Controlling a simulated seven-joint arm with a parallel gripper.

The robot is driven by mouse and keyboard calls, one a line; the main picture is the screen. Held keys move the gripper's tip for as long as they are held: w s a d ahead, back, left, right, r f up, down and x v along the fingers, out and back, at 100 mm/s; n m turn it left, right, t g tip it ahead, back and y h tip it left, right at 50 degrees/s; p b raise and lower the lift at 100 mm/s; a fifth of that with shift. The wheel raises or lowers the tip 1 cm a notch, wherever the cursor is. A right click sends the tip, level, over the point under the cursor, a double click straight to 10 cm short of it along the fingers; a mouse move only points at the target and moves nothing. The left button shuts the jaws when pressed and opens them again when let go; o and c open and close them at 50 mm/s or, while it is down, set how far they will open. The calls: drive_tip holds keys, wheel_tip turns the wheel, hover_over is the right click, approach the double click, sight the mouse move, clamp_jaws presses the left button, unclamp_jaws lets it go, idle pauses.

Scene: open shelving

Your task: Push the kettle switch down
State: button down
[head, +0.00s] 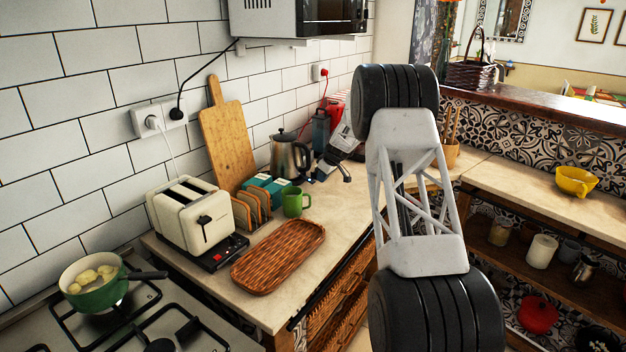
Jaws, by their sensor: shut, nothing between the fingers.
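The kettle (283,157) is silver with a black lid and a dark handle on its right side. It stands upright on the counter against the tiled wall. Its switch is too small to make out, or is hidden. My gripper (325,168) is small and partly hidden by my arm. It is just right of the kettle, near the handle, with its fingers shut and empty. I cannot tell whether it touches the kettle.
A green mug (296,202), toast rack (256,205), cream toaster (190,213) and wicker tray (279,257) stand in front of the kettle. A cutting board (226,140) leans on the wall. A blue-grey container (320,131) stands behind my gripper. A microwave (278,18) hangs above.

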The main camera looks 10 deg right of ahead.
drive_tip(key=v, duration=0.7)
drive_tip(key=shift+s+d+r, duration=0.1)
drive_tip(key=shift+r, duration=0.05)
drive_tip(key=shift+r, duration=0.1)
idle(0.3)
drive_tip(key=s+a+r+m+h, duration=0.1)
drive_tip(key=s+a+r, duration=0.2)
drive_tip(key=s+r, duration=0.65)
drive_tip(key=s+a+r+m, duration=0.2)
drive_tip(key=s+a+r, duration=0.15)
drive_tip(key=s, duration=1.15)
drive_tip(key=s+a+r+m+h, duration=0.1)
drive_tip(key=s+a+r, duration=0.1)
drive_tip(key=s+r, duration=0.75)
drive_tip(key=s+a+f+m+h, duration=0.1)
drive_tip(key=s+f, duration=0.3)
drive_tip(key=s, duration=1.7)
drive_tip(key=s+a+f+m+g, duration=0.1)
drive_tip(key=s+f+m, duration=0.3)
drive_tip(key=s, duration=1.8)
drive_tip(key=shift+s+a+h, duration=0.15)
drive_tip(key=shift+s+h, duration=0.1)
drive_tip(key=shift+h, duration=0.15)
